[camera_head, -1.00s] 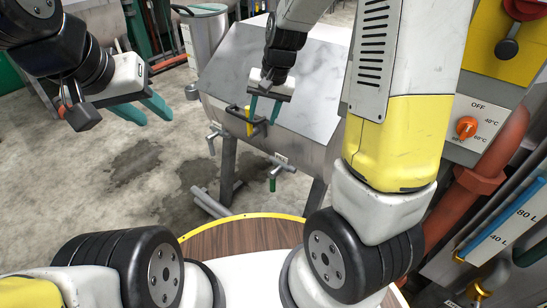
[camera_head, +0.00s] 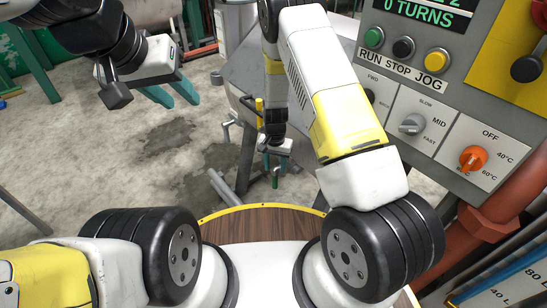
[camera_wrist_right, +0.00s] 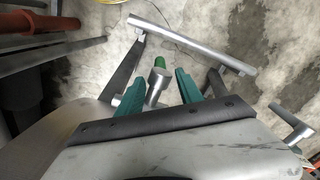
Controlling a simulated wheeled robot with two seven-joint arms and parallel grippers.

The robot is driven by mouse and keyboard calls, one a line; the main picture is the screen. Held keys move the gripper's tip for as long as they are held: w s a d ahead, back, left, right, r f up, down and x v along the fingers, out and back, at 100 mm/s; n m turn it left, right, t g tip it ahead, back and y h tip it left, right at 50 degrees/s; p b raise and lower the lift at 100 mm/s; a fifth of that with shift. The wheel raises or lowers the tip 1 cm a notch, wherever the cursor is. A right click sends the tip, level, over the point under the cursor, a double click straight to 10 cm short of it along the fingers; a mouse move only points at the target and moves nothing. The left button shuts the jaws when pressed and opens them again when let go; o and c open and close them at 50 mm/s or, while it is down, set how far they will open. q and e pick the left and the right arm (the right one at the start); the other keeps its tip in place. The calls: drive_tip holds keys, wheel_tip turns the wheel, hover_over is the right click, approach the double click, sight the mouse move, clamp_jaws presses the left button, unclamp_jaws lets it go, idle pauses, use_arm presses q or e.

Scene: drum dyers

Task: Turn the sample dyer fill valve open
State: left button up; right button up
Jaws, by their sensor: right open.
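A small grey valve with a green-tipped lever (camera_head: 275,181) sits low on the front of the steel dyer (camera_head: 240,72); any label by it is not readable. My right gripper (camera_head: 271,155) is just above this valve, partly hidden by its own wrist. In the right wrist view my right gripper (camera_wrist_right: 160,74) is open, with the grey lever and green tip (camera_wrist_right: 158,62) between its teal fingers; contact cannot be told. My left gripper (camera_head: 173,98) is open and empty, in the air left of the dyer.
A yellow-handled latch (camera_head: 259,105) and another grey valve (camera_head: 226,130) are on the dyer's front. A control panel (camera_head: 425,100) and a red pipe (camera_head: 487,215) stand at the right. In the right wrist view a grey bar (camera_wrist_right: 190,43) lies beyond the fingers. The floor at left is mostly clear.

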sight(275, 180)
wheel_tip(275, 180, down, 8)
drive_tip(key=shift+f, duration=0.1)
idle(0.4)
clamp_jaws()
